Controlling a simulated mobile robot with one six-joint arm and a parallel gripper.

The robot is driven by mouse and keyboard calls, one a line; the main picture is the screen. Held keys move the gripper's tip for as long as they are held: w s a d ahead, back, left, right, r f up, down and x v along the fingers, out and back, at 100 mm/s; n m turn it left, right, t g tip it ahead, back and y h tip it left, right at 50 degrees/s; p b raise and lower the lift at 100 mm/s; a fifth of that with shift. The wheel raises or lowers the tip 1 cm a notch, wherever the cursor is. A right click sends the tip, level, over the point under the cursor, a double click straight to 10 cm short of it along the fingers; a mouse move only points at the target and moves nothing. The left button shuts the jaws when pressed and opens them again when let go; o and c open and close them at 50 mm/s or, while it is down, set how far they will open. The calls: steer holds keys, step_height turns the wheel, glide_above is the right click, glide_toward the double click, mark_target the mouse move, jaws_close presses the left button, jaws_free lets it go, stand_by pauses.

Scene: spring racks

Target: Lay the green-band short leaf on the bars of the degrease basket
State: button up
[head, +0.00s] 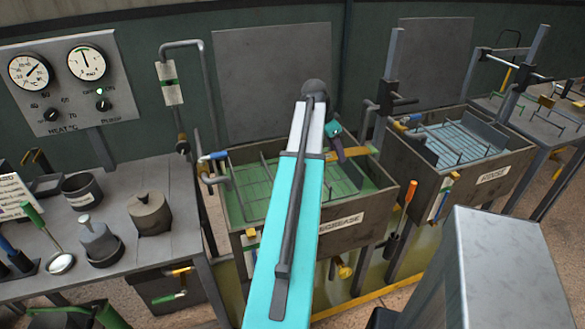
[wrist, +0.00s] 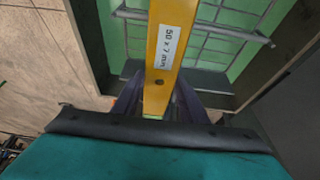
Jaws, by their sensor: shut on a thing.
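My gripper (head: 337,148) is over the back right part of the tank labelled degrease (head: 341,222). It is shut on a flat yellow leaf (head: 362,151), which sticks out to the right. In the wrist view the leaf (wrist: 168,45) runs up between the dark fingers (wrist: 158,105) and bears a white size label ending in "7 mm". The degrease basket's wire bars (wrist: 240,35) lie beneath the leaf, over green liquid. In the head view my arm hides part of the basket (head: 250,180). The gap between leaf and bars is unclear.
A second tank labelled rinse (head: 493,174) with its own basket stands to the right. A dark post (head: 388,80) rises between the tanks. A bench with pots (head: 149,212) is at the left, below a gauge panel (head: 66,80). A pipe (head: 205,90) stands behind.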

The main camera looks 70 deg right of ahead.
steer(key=w+a+p, duration=0.2)
steer(key=w, duration=0.5)
steer(key=w+a+f+p, duration=0.1)
steer(key=w+a+p, duration=0.1)
steer(key=w, duration=0.5)
steer(key=shift+w+a+f+p, duration=0.15)
steer(key=shift+w+a+p, duration=0.2)
steer(key=shift+a, duration=0.4)
steer(key=shift+f, duration=0.15)
steer(key=shift+f+p, duration=0.8)
steer(key=shift+f, duration=0.85)
steer(key=shift+f+b, duration=0.4)
steer(key=shift+f, duration=0.1)
steer(key=o, duration=1.4)
steer(key=shift+r, duration=0.15)
